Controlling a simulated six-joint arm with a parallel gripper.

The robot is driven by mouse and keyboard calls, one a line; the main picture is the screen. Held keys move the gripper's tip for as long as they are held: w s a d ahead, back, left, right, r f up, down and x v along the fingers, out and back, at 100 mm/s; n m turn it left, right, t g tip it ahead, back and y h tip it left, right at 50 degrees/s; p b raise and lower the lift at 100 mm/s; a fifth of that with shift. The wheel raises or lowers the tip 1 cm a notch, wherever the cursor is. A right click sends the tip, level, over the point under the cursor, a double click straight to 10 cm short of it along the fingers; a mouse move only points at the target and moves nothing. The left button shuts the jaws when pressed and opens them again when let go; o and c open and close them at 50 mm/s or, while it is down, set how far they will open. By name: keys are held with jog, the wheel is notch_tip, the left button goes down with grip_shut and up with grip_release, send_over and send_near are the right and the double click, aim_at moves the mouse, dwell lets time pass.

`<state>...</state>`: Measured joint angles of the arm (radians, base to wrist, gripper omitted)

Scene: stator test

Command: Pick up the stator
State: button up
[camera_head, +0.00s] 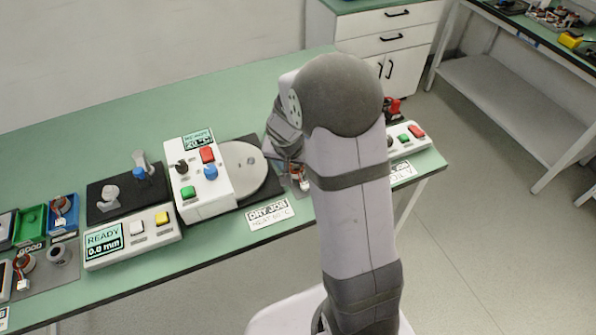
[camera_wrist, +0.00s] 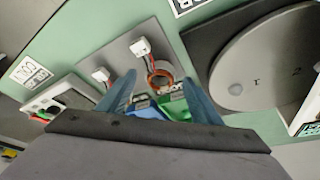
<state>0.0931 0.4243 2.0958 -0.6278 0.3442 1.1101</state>
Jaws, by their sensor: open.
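A stator with a copper-coloured ring (camera_wrist: 159,77) shows between the fingertips in the wrist view. Its white connector (camera_wrist: 140,47) with red wires lies on the grey mat above it. My gripper (camera_wrist: 163,88) is open, with one bluish finger on each side of the ring in the picture. I cannot tell how high the fingers are above it. A second white connector (camera_wrist: 101,75) lies left of the left finger; what it belongs to is hidden. In the head view my arm hides most of the gripper; a small red and white part (camera_head: 302,180) shows beside the wrist.
A grey disc (camera_head: 243,168) on a dark base stands left of my wrist, beside a white button box (camera_head: 198,202). A small button box (camera_head: 405,140) is right of my arm. Green and blue bins (camera_head: 31,226) stand far left. The back of the green table is clear.

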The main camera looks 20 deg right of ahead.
jog(key=shift+x, duration=0.9)
jog(key=c, duration=1.2)
jog(key=shift+c, duration=0.2)
notch_tip(320, 180, up, 10)
jog(key=w+a+n+p, duration=0.1)
jog(key=a+p, duration=0.2)
jog(key=p, duration=0.1)
jog(key=w+a+f+n+p, duration=0.1)
jog(key=a+p, duration=0.2)
jog(key=a, duration=0.1)
jog(key=w+a+n+p, duration=0.1)
jog(key=w+a+p, duration=0.1)
jog(key=a+p, duration=0.1)
jog(key=shift+a+f+t+y+p, duration=0.2)
jog(key=shift+f+t+y+p, duration=0.15)
jog(key=shift+p, duration=0.45)
jog(key=shift+m, duration=0.7)
jog(key=w, duration=0.1)
jog(key=w+r, duration=0.1)
jog(key=w, duration=0.2)
jog(key=shift+a+r, duration=0.25)
jog(key=shift+r, duration=0.15)
